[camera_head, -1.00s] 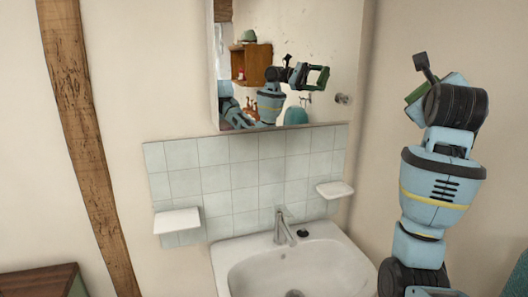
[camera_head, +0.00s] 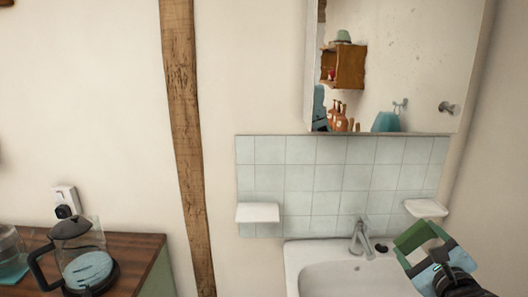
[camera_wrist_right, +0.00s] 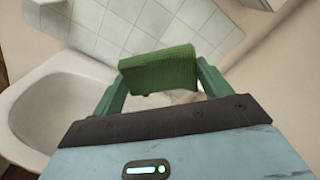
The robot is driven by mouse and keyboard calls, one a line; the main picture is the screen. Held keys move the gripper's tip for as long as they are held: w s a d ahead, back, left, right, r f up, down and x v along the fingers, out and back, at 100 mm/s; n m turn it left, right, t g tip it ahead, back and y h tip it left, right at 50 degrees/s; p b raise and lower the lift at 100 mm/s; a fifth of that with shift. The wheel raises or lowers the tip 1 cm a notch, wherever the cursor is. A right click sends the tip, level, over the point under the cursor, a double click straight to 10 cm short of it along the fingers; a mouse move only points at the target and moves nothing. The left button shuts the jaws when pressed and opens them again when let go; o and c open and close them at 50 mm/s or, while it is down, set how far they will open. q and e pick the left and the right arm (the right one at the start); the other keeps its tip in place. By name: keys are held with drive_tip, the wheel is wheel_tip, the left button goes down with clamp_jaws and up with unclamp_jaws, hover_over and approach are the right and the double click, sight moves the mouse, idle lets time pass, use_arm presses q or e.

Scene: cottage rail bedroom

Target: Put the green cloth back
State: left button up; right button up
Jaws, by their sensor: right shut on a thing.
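The green cloth (camera_head: 415,236) is held in my right gripper (camera_head: 424,246), at the lower right of the head view, in front of the right part of the sink. In the right wrist view the cloth (camera_wrist_right: 160,70) spans between the two green fingers of my right gripper (camera_wrist_right: 162,78), which is shut on it. The cloth looks folded and hangs clear of the sink and tiles. My left gripper is not in view.
A white sink (camera_head: 325,250) with a tap (camera_head: 361,238) stands below a tiled wall (camera_head: 315,180) with a left soap ledge (camera_head: 258,212) and a right one (camera_head: 426,208). A mirror (camera_head: 430,60) hangs above. A coffee pot (camera_head: 78,255) stands on a wooden cabinet (camera_head: 140,255) at left.

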drive_tip(key=s+a+f+n+y, duration=0.2)
drive_tip(key=s+a+f+y, duration=0.1)
drive_tip(key=a+f, duration=0.3)
drive_tip(key=a+f+m+h, duration=0.1)
drive_tip(key=a, duration=0.8)
drive_tip(key=shift+h, duration=0.4)
drive_tip(key=shift+s, duration=0.1)
